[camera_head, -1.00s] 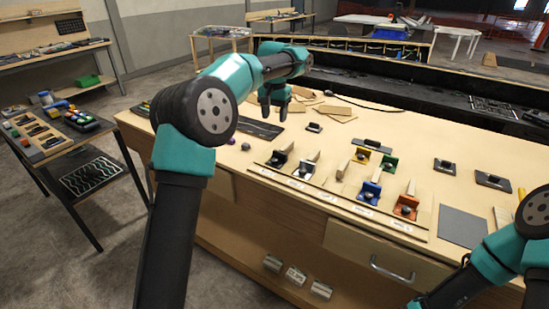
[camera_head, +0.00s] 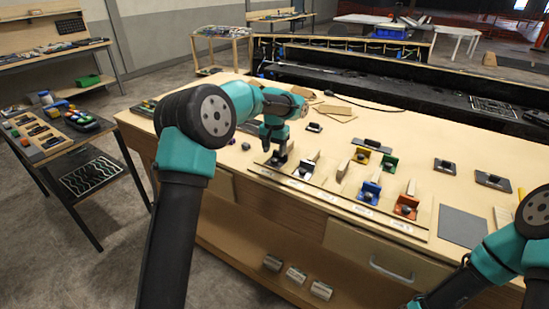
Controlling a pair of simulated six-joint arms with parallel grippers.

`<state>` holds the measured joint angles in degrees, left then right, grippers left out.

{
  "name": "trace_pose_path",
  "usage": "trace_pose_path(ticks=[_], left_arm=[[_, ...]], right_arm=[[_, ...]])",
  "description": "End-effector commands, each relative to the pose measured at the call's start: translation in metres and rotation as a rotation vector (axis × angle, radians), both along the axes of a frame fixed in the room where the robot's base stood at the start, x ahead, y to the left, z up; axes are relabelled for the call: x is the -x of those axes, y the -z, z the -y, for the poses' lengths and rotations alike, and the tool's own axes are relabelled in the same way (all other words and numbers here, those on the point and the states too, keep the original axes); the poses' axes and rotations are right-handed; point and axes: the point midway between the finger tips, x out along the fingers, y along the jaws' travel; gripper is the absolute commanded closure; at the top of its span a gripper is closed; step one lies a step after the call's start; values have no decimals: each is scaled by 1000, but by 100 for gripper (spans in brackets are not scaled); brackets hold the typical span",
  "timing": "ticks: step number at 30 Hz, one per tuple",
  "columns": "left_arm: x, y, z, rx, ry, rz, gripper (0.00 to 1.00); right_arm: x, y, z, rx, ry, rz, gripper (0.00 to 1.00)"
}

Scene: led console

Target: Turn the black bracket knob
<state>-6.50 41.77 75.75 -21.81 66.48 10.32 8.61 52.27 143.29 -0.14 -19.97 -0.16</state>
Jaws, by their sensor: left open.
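The black bracket (camera_head: 279,160) stands at the left end of the row of coloured brackets on the bench, with its knob low at its front. My left gripper (camera_head: 274,149) points down right over the black bracket and partly hides it. Its jaws are open. Whether the fingers touch the bracket or its knob I cannot tell at this size. My right arm shows at the lower right, with its gripper out of view.
A white bracket (camera_head: 303,169) stands close to the right of the black one. Yellow (camera_head: 362,154), green (camera_head: 389,164), blue (camera_head: 370,191) and orange (camera_head: 406,206) brackets stand further right. A thin strip runs along their front. A grey pad (camera_head: 462,226) lies at the right.

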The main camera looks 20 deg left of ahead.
Motion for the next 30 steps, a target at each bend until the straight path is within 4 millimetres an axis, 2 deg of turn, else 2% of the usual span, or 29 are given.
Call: trace_pose_path(ticks=[3, 9, 19, 30], left_arm=[[0, 19, 0, 0, 0, -1, 47], [0, 36, 0, 0, -1, 0, 47], [0, 38, 0, 0, 0, 0, 48], [0, 37, 0, 0, 0, 1, 84]], right_arm=[[0, 0, 0, 0, 0, 0, 57], [0, 0, 0, 0, 0, 0, 57], [0, 0, 0, 0, 0, 0, 57], [0, 0, 0, 0, 0, 0, 57]])
